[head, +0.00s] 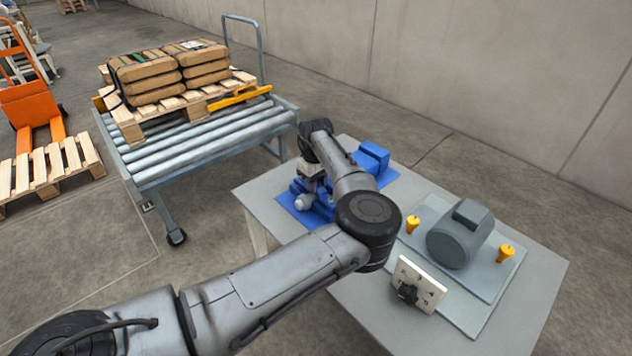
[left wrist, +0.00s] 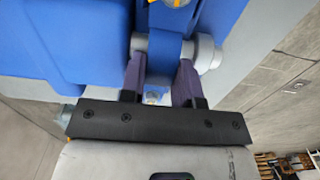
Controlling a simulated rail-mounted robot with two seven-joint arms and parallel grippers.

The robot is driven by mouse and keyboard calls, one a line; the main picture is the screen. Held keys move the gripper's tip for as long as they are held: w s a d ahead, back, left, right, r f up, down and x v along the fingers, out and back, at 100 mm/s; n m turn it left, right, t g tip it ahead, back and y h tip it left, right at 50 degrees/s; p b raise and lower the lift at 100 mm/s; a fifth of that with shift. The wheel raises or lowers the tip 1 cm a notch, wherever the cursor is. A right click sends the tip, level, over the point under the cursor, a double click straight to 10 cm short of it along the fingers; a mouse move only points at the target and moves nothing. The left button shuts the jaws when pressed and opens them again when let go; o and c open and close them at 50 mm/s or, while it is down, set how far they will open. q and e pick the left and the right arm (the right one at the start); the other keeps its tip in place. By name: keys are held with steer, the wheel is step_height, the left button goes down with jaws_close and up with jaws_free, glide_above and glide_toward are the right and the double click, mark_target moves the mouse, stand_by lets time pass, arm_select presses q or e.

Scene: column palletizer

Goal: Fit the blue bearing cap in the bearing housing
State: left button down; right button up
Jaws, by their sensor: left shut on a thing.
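My left gripper (left wrist: 162,62) has its two dark fingers on either side of a narrow blue piece, the bearing cap (left wrist: 168,50), and is shut on it. The cap lies across a light grey shaft whose round end (left wrist: 206,52) sticks out to the right in the left wrist view. In the head view the gripper (head: 312,182) points down over the blue bearing housing (head: 322,213) at the table's far left corner. My arm hides much of the housing, and I cannot tell whether the cap is fully seated. My right gripper is not in view.
A raised blue block (head: 374,155) stands behind my wrist. A grey motor (head: 460,235) on a plate, two yellow eyebolts (head: 412,224) and a switch panel (head: 420,285) occupy the table's right. A roller conveyor (head: 200,145) bears a pallet of sacks (head: 150,75).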

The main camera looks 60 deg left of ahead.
arm_select(q)
steer(key=shift+p, duration=0.3)
stand_by(0.6)
steer(key=c, duration=0.8)
jaws_free()
steer(key=shift+r+p, duration=2.7)
steer(key=shift+r, duration=4.2)
